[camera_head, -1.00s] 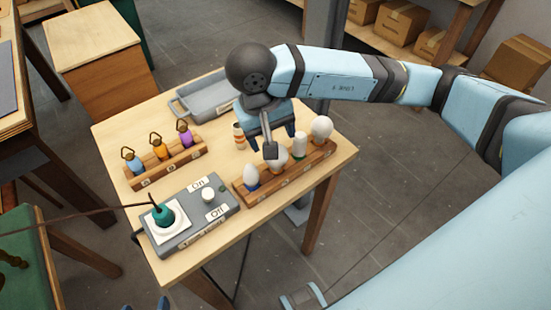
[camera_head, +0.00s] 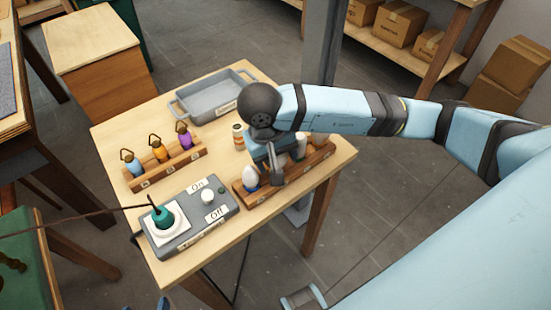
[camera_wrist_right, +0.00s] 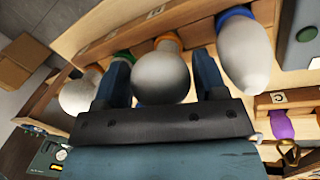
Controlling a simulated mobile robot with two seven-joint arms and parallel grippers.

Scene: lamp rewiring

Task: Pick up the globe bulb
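The wooden bulb rack (camera_head: 290,186) holds several white bulbs in a row. My right gripper (camera_head: 274,168) is down over the rack. In the right wrist view its fingers (camera_wrist_right: 160,72) are open, one on each side of a rounded bulb with an orange collar (camera_wrist_right: 160,78), with gaps at both sides. A pointed bulb with a blue collar (camera_wrist_right: 243,52) stands beside it. A round globe bulb (camera_wrist_right: 78,97) shows beyond the other finger; in the head view the arm partly covers the rack's far end. Blue tips (camera_head: 146,305), probably my left gripper, show at the bottom edge.
A grey switch box (camera_head: 185,235) with a teal socket and cord stands at the front. A second rack (camera_head: 167,170) holds blue, orange and purple items. A grey tray (camera_head: 193,112) is at the back. A striped cylinder (camera_head: 238,136) stands near the arm.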

